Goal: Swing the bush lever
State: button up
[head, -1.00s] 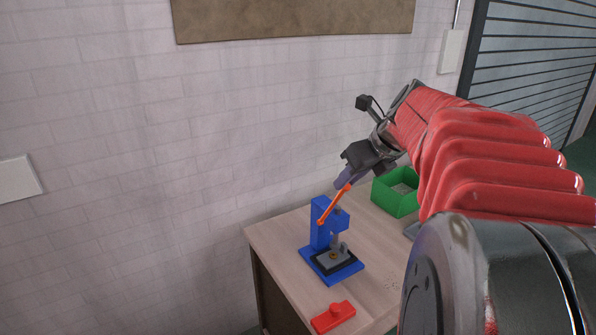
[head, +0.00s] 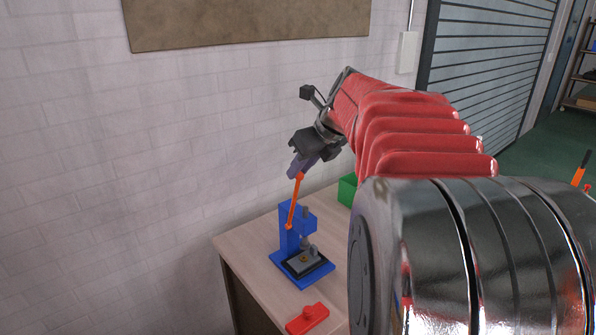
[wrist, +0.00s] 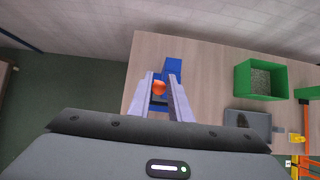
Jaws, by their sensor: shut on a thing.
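A blue press (head: 290,233) stands on the wooden table, with a dark plate and a grey part on its base. Its orange lever (head: 294,204) now points steeply up from the pivot at the press's top, tilted slightly right. My gripper (head: 297,170) is shut on the lever's top end, above the press. In the wrist view the orange lever knob (wrist: 159,88) shows between the two fingers of my gripper (wrist: 161,84), with the blue press (wrist: 173,68) behind it. The lever's lower part is hidden there.
A red part (head: 307,319) lies at the table's front edge. A green bin (wrist: 262,79) with small contents and a grey tray (wrist: 248,122) stand on the table to the right. The brick wall (head: 150,150) is close behind the table.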

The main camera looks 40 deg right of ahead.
jog(key=shift+w+r, duration=0.15)
jog(key=shift+w, duration=1.55)
grip_shut()
jog(key=shift+w+a+r, duration=0.1)
jog(key=shift+w+r, duration=0.1)
jog(key=shift+w, duration=1.1)
jog(key=shift+w, duration=0.1)
jog(key=w, duration=0.5)
jog(key=shift+w+a, duration=0.1)
jog(key=shift+w, duration=0.05)
jog(key=shift+c, duration=0.3)
grip_release()
